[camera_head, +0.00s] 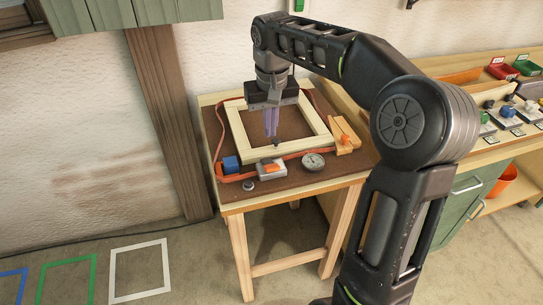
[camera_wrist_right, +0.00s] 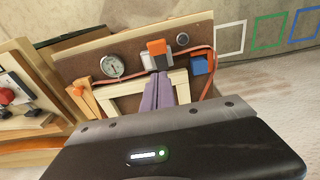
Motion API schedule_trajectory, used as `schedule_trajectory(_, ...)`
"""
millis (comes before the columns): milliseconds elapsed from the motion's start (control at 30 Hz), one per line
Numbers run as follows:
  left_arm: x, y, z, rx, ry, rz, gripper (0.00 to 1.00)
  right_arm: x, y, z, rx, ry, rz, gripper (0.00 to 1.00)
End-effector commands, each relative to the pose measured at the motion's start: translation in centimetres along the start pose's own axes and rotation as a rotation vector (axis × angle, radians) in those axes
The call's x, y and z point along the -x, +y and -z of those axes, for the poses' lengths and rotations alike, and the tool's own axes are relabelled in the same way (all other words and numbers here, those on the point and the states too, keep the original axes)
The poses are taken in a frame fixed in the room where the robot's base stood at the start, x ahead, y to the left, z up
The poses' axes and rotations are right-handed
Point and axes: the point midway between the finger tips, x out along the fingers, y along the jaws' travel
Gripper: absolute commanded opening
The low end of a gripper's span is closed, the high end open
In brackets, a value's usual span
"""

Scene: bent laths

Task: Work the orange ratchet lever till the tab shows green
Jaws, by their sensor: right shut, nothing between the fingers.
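The orange ratchet lever (camera_head: 272,168) sits on a grey block at the front of the small table; it also shows in the wrist view (camera_wrist_right: 156,47). An orange strap (camera_head: 217,150) runs around a pale wooden frame (camera_head: 238,135). My right gripper (camera_head: 271,134) points down over the frame's opening, behind the lever and apart from it. Its purple fingers are together with nothing between them; they also show in the wrist view (camera_wrist_right: 161,78). I cannot make out a tab or its colour. My left gripper is not in view.
A round dial gauge (camera_head: 313,161) lies right of the lever, a blue block (camera_head: 231,164) left of it, and a small round knob (camera_head: 248,185) in front. A wooden clamp piece (camera_head: 345,138) stands at the right. A workbench (camera_head: 500,140) with parts is beyond my arm.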

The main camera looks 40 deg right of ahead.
Motion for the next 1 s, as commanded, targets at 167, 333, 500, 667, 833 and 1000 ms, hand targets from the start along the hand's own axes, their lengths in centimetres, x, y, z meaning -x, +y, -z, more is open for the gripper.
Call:
schedule_trajectory(167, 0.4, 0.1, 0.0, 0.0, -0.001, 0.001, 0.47, -3.7, 0.0, -0.1, -0.001, -0.005, 0.0, 0.0)
schedule_trajectory(333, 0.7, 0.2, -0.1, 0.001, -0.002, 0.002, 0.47, -6.3, 0.0, -1.1, 0.0, -0.003, 0.0, 0.0)
schedule_trajectory(500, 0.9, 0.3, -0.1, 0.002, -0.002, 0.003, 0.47, -7.7, 0.0, -1.9, -0.001, -0.001, 0.0, 0.0)
schedule_trajectory(667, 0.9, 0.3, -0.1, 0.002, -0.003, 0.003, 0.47, -8.1, 0.0, -2.1, -0.001, 0.0, 0.001, 0.0)
schedule_trajectory(833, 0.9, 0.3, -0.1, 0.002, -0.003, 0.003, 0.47, -8.1, 0.0, -2.1, 0.0, 0.0, 0.001, 0.0)
schedule_trajectory(1000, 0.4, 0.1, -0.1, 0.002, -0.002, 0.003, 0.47, -8.4, 0.0, -2.1, 0.0, 0.009, 0.0, 0.0)
